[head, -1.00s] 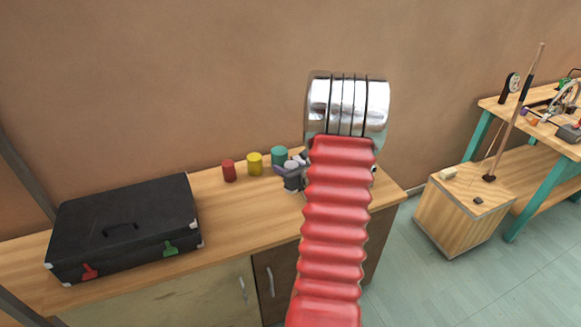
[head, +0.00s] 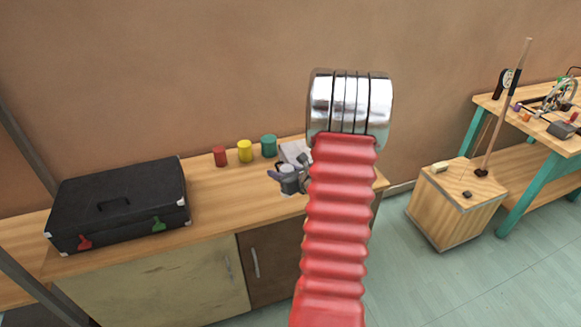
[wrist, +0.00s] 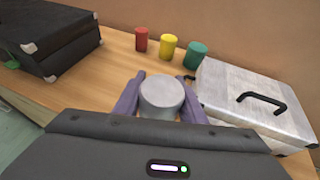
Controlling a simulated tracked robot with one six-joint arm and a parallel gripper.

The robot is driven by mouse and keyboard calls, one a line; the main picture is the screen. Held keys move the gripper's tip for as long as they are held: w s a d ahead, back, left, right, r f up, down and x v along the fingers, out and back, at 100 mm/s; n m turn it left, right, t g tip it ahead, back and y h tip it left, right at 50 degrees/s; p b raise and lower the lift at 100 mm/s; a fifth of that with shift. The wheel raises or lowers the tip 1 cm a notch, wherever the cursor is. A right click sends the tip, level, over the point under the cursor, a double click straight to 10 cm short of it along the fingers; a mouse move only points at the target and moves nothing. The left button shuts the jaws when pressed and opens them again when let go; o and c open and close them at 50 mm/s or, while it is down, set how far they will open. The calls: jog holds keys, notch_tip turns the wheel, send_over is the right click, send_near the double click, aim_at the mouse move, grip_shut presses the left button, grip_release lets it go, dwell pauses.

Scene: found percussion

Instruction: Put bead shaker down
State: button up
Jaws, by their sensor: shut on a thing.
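The bead shaker seems to be the grey round-topped cylinder (wrist: 161,93) between the purple fingers of my gripper (wrist: 160,104) in the wrist view. My gripper is shut on it, with one finger on each side. In the head view my gripper (head: 290,180) is over the right part of the wooden bench top (head: 225,200), partly hidden by my red arm sleeve. The shaker's lower part is hidden, so I cannot tell whether it touches the bench.
Red (head: 220,156), yellow (head: 245,151) and teal (head: 269,146) cans stand in a row near the wall. A silver case (wrist: 250,100) lies right of the shaker. A black case (head: 120,205) lies at the left. Bench top between the black case and my gripper is clear.

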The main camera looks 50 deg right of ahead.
jog(key=w+a+f+n+y, duration=0.1)
jog(key=a+f+n+y, duration=0.2)
jog(key=a, duration=1.2)
jog(key=w+a+f+n+y, duration=0.2)
jog(key=a+f+n+y, duration=0.1)
jog(key=a, duration=1.2)
jog(key=w+a+f+n+g+y, duration=0.1)
jog(key=w+a+f+n+y, duration=0.1)
jog(key=a, duration=1.3)
notch_tip(320, 180, down, 2)
jog(key=shift+f+n+y, duration=0.15)
jog(key=shift+n+y, duration=0.25)
jog(key=shift+y, duration=0.5)
